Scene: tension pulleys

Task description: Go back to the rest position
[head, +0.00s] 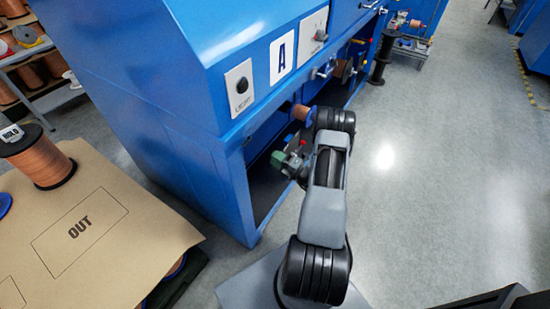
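My arm rises from the lower middle of the head view and reaches up to the open bay of the blue machine (185,130). My gripper cannot be made out; the far part of the arm is hidden behind its own links. A copper-coloured spool (303,112) shows in the bay, just left of the arm's upper joint. A green block (279,157) with grey parts sits lower in the bay, beside the arm. Whether the arm touches either of them cannot be told.
A brown table mat marked OUT (112,197) is at the left, with a large copper spool (40,160) tagged HOLD on it. A shelf of spools (28,70) stands behind. A black spool stand (381,60) is beyond the machine. The grey floor (440,170) at right is clear.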

